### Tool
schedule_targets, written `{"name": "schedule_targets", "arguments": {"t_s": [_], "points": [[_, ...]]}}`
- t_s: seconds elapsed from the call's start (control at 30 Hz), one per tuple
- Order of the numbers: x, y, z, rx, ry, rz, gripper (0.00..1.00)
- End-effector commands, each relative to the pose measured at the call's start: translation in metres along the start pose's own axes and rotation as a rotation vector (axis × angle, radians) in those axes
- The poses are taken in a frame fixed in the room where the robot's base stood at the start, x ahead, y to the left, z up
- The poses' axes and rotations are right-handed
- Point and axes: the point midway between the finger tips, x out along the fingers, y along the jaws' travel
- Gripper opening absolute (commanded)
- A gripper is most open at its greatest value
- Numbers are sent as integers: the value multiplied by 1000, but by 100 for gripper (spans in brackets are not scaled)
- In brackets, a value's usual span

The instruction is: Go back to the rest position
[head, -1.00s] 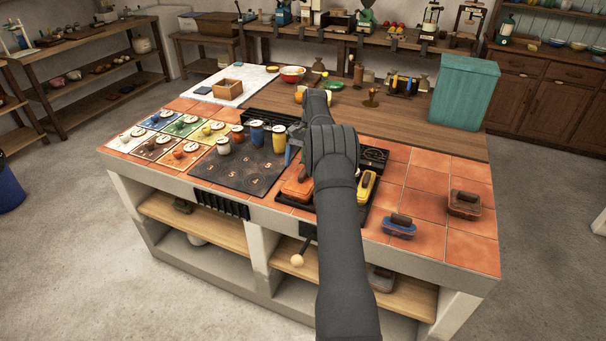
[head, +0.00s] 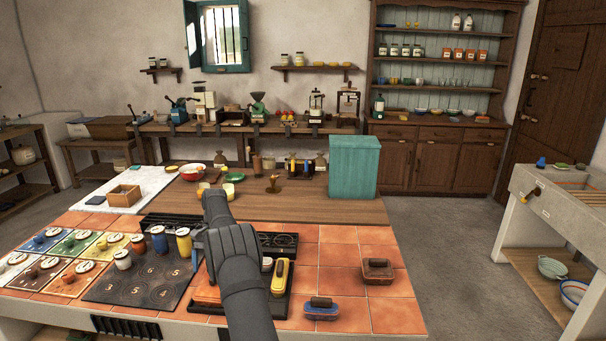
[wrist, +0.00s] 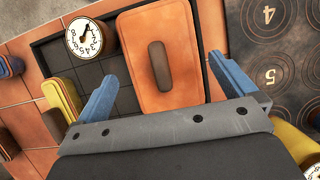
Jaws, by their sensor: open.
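My gripper (wrist: 166,88) is open and empty in the wrist view, with its two blue fingers spread apart. It hangs over a dark tray (wrist: 52,52) that holds a flat orange block (wrist: 190,70) with a brown grip; I cannot tell how high above it is. In the head view the orange block (head: 204,295) shows only partly beside my dark arm.
A blue block (head: 321,308) and a brown block (head: 377,271) sit farther right. Cups, including a yellow one (head: 184,242), stand on the dark numbered plate (head: 140,290) to the left. A teal box (head: 354,166) stands behind.

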Motion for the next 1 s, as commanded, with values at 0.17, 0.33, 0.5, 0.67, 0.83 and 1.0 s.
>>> {"name": "schedule_targets", "arguments": {"t_s": [0.17, 0.33, 0.5, 0.67, 0.83, 1.0], "points": [[33, 0, 1, 0, -3, 2, 100], [33, 0, 5, -1, 5, -2, 100], [12, 0, 14, -1, 2, -1, 100], [1, 0, 19, -1, 1, -1, 100], [-1, 0, 20, -1, 1, 0, 100], [-1, 0, 20, -1, 1, 0, 100]]}}
